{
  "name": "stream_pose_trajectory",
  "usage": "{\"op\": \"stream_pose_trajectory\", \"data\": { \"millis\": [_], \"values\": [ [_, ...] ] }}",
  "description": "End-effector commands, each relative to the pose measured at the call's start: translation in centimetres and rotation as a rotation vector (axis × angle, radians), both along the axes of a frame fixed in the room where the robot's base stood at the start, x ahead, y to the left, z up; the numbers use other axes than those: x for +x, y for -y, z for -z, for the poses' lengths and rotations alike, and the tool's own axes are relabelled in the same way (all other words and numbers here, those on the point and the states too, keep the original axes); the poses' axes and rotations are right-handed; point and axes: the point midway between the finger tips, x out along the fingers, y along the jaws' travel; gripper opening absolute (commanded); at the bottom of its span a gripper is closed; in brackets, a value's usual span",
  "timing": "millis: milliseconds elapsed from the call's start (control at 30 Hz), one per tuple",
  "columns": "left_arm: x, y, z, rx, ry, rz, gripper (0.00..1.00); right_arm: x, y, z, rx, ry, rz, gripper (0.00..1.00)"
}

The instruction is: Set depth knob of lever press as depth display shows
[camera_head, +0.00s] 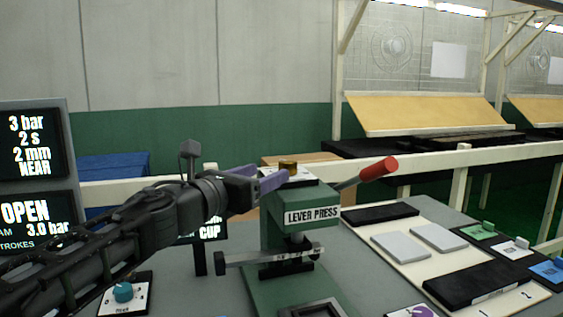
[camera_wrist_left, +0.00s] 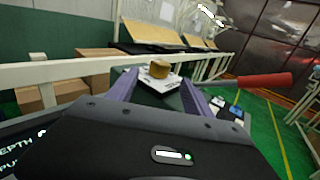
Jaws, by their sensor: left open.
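The green lever press (camera_head: 277,217) stands on the grey bench, with a "LEVER PRESS" label and a red-tipped lever (camera_head: 378,169) pointing right. Its brass depth knob (camera_head: 288,166) sits on a white dial plate on top; it also shows in the left wrist view (camera_wrist_left: 159,68). My left gripper (camera_head: 262,180) is open beside the press top, its purple fingers pointing at the knob. In the left wrist view the knob appears beyond and between the fingertips. A display at left (camera_head: 31,146) reads "3 bar, 2 s, 2 mm, NEAR". The depth display behind my arm is mostly hidden. My right gripper is out of view.
A lower screen (camera_head: 36,221) reads "OPEN" and "3.0 bar". A teal knob (camera_head: 123,292) and a purple knob (camera_head: 421,313) sit near the front. A tray with grey pads (camera_head: 437,237) lies right of the press. A cream rail (camera_head: 433,162) runs behind.

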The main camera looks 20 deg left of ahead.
Motion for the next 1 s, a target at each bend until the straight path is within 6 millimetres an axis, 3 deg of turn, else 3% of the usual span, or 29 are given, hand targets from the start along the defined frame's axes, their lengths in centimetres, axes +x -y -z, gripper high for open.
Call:
{"op": "stream_pose_trajectory", "data": {
  "millis": [467,1000],
  "values": [
    [0.4,0.2,-0.1,0.004,0.003,0.0,0.59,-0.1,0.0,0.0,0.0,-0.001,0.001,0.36],
    [6.9,2.4,-0.1,0.003,0.002,0.0,0.59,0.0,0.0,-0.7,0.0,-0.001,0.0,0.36]
  ]
}}
